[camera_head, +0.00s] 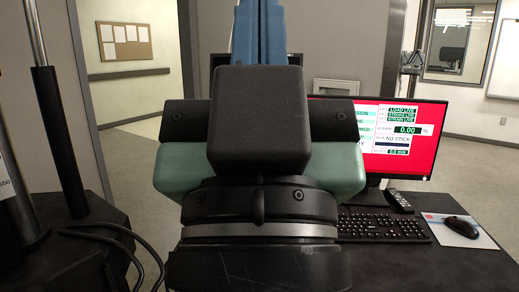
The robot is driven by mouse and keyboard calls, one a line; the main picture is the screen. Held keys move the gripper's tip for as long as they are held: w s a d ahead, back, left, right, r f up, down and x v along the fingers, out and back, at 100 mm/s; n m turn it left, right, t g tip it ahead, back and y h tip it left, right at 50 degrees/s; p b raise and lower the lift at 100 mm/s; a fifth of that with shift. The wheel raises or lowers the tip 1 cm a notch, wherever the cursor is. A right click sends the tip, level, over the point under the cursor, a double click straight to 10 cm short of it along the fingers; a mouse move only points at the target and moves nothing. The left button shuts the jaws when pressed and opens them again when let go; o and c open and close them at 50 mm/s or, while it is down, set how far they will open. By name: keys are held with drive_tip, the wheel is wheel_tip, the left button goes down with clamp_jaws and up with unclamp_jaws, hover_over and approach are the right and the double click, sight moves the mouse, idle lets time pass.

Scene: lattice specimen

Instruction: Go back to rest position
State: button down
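My gripper (258,120) fills the middle of the head view, seen from behind. Its black housing and wrist hide the fingertips, so I cannot tell whether it is open or shut, or whether it holds anything. Green parts (183,170) show on both sides of the housing. A blue upright shape (245,35) rises behind the top of the housing. I cannot tell whether it touches the gripper. No lattice specimen can be made out.
At right, a monitor (425,135) with a red screen stands behind a keyboard (382,227), a remote (399,201) and a mouse (461,226) on a pad. At left stands a dark machine with an upright column (60,140) and cables (125,245). Open floor lies beyond.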

wheel_tip(320, 180, up, 19)
drive_tip(key=p, duration=1.7)
drive_tip(key=shift+r, duration=0.2)
